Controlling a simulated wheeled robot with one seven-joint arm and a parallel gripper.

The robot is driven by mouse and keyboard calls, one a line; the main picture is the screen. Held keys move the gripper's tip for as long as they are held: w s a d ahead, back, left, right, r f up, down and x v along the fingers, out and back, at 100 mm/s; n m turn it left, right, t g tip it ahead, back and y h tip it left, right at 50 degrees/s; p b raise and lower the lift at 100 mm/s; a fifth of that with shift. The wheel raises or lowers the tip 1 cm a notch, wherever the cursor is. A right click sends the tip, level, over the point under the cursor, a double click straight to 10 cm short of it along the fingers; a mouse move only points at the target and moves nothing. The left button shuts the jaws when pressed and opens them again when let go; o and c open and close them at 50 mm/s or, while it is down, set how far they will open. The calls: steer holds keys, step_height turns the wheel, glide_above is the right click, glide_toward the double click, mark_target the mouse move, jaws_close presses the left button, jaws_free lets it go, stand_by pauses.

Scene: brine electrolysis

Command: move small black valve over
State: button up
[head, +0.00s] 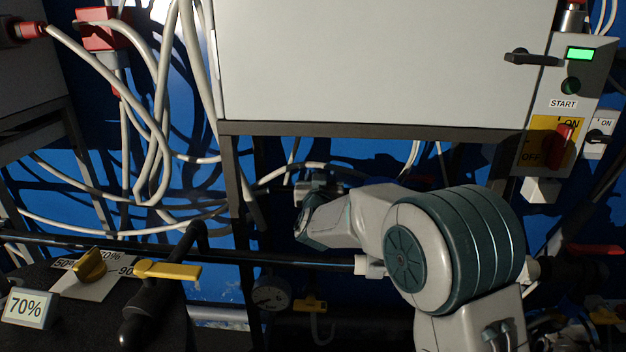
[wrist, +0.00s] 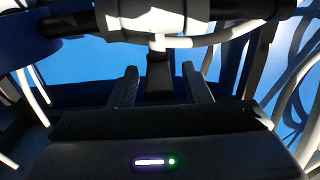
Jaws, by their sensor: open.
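In the wrist view, my gripper (wrist: 160,84) is open, with one dark finger on each side. A small black valve handle (wrist: 159,72) hangs under a white fitting on the pipe and shows between the two fingers. The fingers look apart from it, with a gap on both sides. How deep it sits between them I cannot tell. In the head view, my arm reaches left under the grey cabinet, and its end is dark and partly hidden. The small valve cannot be made out there.
A white pipe section (wrist: 165,38) crosses above the fingers. A grey cabinet (head: 380,60) hangs above my arm. White hoses (head: 150,110) loop at left. A yellow-handled valve (head: 168,270), a 70% sign (head: 26,308) and a pressure gauge (head: 271,293) are lower left.

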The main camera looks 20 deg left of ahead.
steer(key=r, duration=0.2)
steer(key=d+r, duration=0.1)
steer(key=r, duration=0.1)
steer(key=shift+r+p, duration=0.3)
steer(key=shift+p, duration=0.05)
steer(key=d+r, duration=0.6)
steer(key=d, duration=0.4)
steer(key=shift+s+d, duration=0.2)
steer(key=shift+d, duration=0.05)
